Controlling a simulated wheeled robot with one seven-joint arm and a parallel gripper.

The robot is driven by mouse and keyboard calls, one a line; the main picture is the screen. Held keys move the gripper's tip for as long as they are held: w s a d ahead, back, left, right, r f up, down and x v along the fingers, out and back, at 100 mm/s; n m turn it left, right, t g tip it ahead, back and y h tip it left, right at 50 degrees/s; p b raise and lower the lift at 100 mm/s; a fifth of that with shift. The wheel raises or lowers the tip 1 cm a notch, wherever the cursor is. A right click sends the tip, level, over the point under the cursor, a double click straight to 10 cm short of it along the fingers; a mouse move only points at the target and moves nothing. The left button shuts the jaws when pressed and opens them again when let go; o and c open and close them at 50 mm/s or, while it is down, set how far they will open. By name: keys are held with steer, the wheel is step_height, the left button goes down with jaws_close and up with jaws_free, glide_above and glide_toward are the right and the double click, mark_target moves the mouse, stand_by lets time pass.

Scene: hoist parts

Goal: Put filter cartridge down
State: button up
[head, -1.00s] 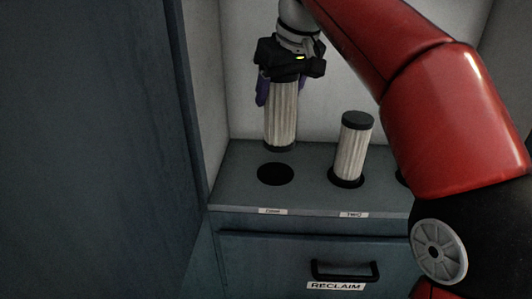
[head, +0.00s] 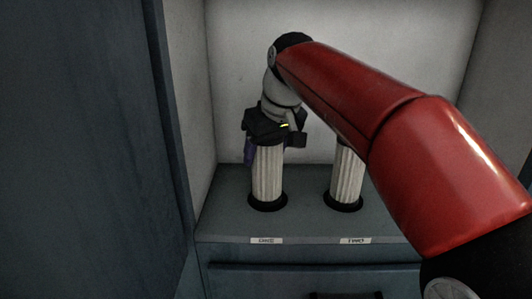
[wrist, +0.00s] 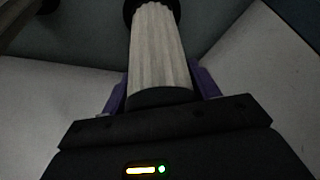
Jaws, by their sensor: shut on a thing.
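The filter cartridge (head: 268,176) is white and pleated and stands upright at the left hole, labelled ONE, in the grey shelf. Its lower end is at the dark hole; I cannot tell how deep it sits. My gripper (head: 266,143) is shut on its upper end from above. In the wrist view the cartridge (wrist: 160,48) runs away from the gripper (wrist: 160,97), between the purple fingers, and its far end meets a dark ring.
A second pleated cartridge (head: 346,178) stands in the hole labelled TWO, to the right, partly behind my red arm. Pale walls enclose the shelf (head: 225,215) at the back and left. A dark blue panel (head: 80,150) stands at the left.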

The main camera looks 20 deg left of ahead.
steer(key=shift+f, duration=0.1)
steer(key=o, duration=1.1)
steer(key=shift+o, duration=0.2)
steer(key=p+v, duration=0.3)
steer(key=v, duration=0.9)
steer(key=shift+r, duration=0.25)
steer(key=shift+w, duration=0.1)
